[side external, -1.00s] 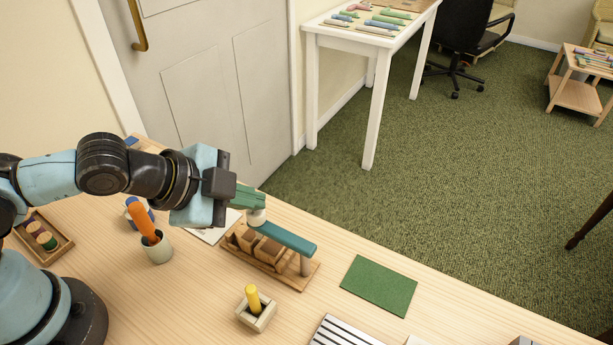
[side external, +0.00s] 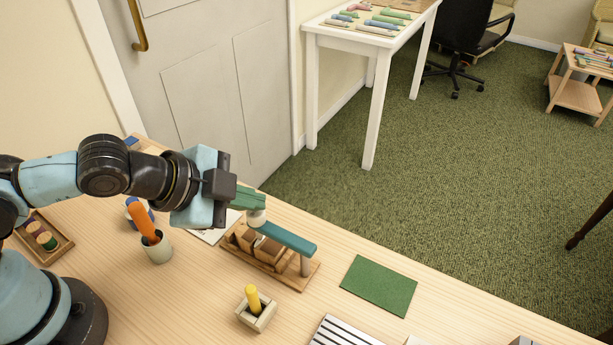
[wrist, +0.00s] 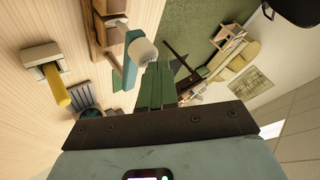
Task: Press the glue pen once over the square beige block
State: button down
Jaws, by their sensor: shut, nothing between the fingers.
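My gripper (side external: 263,201) has green fingers and is shut and empty. It is beside the white round knob (side external: 257,217) at the near end of a teal bar (side external: 288,237) on a wooden stand (side external: 290,279). In the wrist view, the shut fingers (wrist: 156,72) point past the white knob (wrist: 142,51); I cannot tell whether they touch. A square beige block (side external: 262,321) stands in front of the stand, with a yellow pen-like stick (side external: 253,298) leaning in it. The block also shows in the wrist view (wrist: 40,54). I cannot tell which object is the glue pen.
A pale cup (side external: 157,251) with an orange-handled tool (side external: 143,221) stands left of the stand. A wooden tray (side external: 49,250) with coloured round pieces is at far left. A green mat (side external: 379,285) lies right of the stand, with a striped panel (side external: 343,331) at the front edge.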

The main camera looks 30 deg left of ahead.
aim_at(249, 215)
jog(key=shift+r, duration=1)
notch_tip(249, 215, up, 5)
dwell(0.3)
dwell(0.4)
jog(key=a+f+n+g+y, duration=0.1)
jog(key=a+f+n+y, duration=0.2)
jog(key=a+n, duration=1)
jog(key=a+f, duration=0.1)
jog(key=a, duration=0.3)
jog(key=shift+w+a+f+n+y, duration=0.15)
jog(key=shift+f+n+y, duration=0.05)
jog(key=shift+n+y, duration=0.2)
jog(key=c, duration=1.8)
grip_release()
